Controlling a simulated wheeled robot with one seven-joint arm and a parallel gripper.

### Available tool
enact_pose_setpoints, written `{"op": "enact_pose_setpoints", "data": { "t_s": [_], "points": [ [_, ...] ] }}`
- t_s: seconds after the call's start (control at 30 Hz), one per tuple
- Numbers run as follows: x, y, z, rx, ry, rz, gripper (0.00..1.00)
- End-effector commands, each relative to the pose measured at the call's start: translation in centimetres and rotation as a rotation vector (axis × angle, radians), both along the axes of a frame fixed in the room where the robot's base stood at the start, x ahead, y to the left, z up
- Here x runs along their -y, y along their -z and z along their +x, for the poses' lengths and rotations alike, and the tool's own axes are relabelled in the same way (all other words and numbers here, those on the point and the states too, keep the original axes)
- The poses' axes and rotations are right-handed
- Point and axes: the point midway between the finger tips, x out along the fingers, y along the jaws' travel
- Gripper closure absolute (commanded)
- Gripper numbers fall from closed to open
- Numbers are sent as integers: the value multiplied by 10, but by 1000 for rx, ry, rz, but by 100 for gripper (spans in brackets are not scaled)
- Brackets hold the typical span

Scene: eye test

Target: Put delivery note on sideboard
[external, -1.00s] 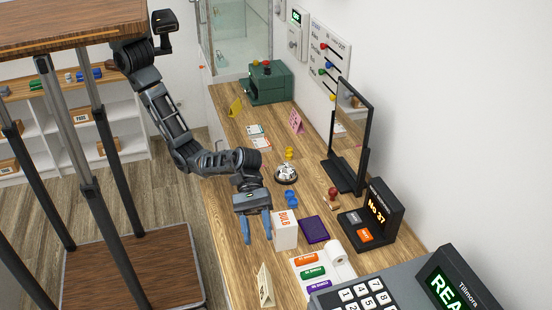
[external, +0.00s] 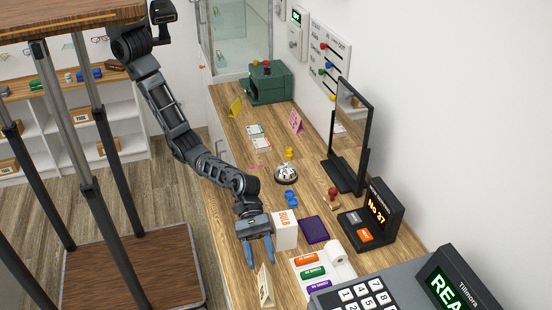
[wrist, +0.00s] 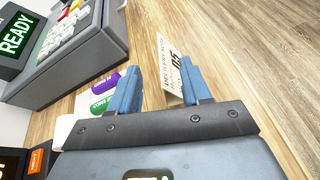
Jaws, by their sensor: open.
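The delivery note (external: 265,287) is a cream folded card standing upright like a tent on the long wooden counter (external: 228,236), near its front edge. In the wrist view the note (wrist: 170,68) shows its printed lettering and lies just beyond and between my fingers, partly hidden by the right one. My gripper (external: 261,264) has blue fingers, is open and empty, and reaches down close to the note. It also shows in the wrist view (wrist: 160,75). Contact between fingers and note cannot be told. No piece is labelled as the sideboard; a white shelf unit (external: 75,128) with a wooden top stands at the left.
A white box (external: 285,230) stands right beside my gripper. A purple pad (external: 314,229), a sheet with coloured labels (external: 311,272) and a till (external: 390,288) lie to the right. A bell (external: 286,174) and a mirror (external: 348,135) are farther back.

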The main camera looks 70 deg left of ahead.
Motion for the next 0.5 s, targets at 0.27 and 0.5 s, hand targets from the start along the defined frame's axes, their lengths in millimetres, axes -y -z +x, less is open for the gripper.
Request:
{"op": "enact_pose_setpoints", "data": {
  "t_s": [0.27, 0.5],
  "points": [
    [13, 11, -3, 1, 2, -1, 52],
    [31, 22, -7, 0, 2, -1, 52]
  ]
}}
